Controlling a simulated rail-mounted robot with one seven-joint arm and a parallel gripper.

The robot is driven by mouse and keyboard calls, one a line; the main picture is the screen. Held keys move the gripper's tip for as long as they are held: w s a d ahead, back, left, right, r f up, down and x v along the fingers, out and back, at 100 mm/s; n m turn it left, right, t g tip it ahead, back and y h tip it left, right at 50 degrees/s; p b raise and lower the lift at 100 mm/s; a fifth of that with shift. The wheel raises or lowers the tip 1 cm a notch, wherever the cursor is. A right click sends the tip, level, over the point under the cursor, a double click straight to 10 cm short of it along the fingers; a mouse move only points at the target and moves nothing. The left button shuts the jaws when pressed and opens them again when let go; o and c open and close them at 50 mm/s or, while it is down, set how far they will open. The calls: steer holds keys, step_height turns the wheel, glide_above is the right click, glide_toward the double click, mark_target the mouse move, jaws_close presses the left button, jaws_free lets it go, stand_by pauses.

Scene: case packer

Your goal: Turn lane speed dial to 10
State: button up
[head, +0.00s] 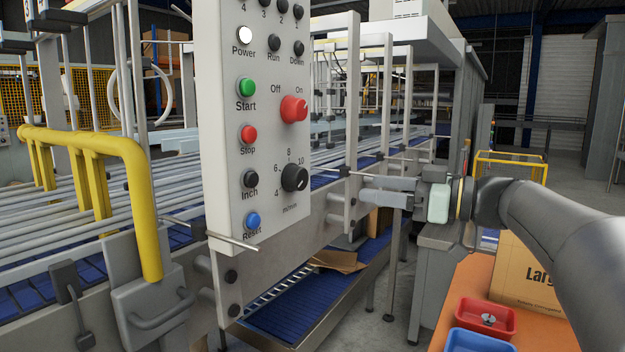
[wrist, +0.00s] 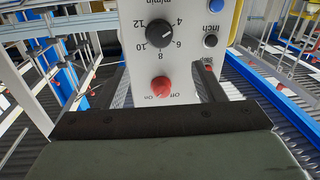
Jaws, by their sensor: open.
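The lane speed dial is a round black knob (head: 294,177) low on the grey control panel (head: 226,120), with numbers around it. It also shows in the wrist view (wrist: 160,33), where the panel looks upside down. Its light pointer mark seems to lie toward the 4, but is small. My gripper (head: 364,189) is open and empty, right of the panel and apart from it. In the wrist view, the fingers (wrist: 163,78) stand either side of the red Off/On switch (wrist: 161,87), with the dial beyond it.
The red switch (head: 293,109) sits above the dial. Black Inch (head: 248,180) and blue Reset (head: 252,220) buttons are to its left. A metal rod (head: 233,242) sticks out below. Conveyor rails lie behind the panel. An orange table (head: 470,285) holds trays and a carton.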

mark_target(304, 180)
steer(key=p+x, duration=0.2)
steer(key=x, duration=1.1)
steer(key=shift+f+p, duration=0.1)
steer(key=shift+p, duration=0.25)
steer(key=c, duration=1)
